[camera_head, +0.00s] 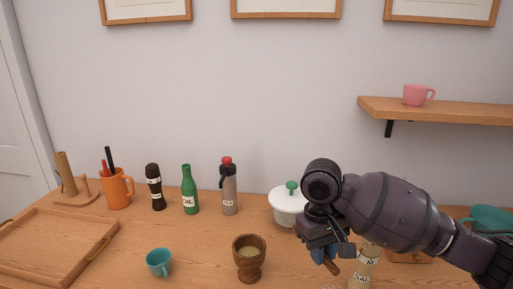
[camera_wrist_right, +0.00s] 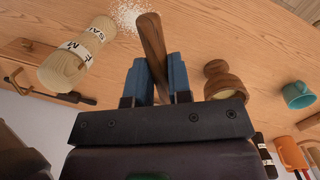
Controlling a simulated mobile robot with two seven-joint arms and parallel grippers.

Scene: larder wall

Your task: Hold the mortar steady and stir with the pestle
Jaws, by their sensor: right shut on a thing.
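The brown wooden mortar (camera_head: 248,262) stands upright on the wooden table, with a pale yellowish content inside; it also shows in the right wrist view (camera_wrist_right: 220,80). My right gripper (camera_head: 320,254) is to the right of the mortar and shut on the wooden pestle (camera_wrist_right: 151,42). In the right wrist view the pestle stands between the two blue fingers and points away from the camera. The pestle's end (camera_head: 331,266) shows below the gripper in the head view, apart from the mortar. My left gripper is in neither view.
A teal cup (camera_head: 158,263) stands left of the mortar. A tray (camera_head: 100,243) is at the far left. Bottles and a white lidded pot (camera_head: 284,204) line the back.

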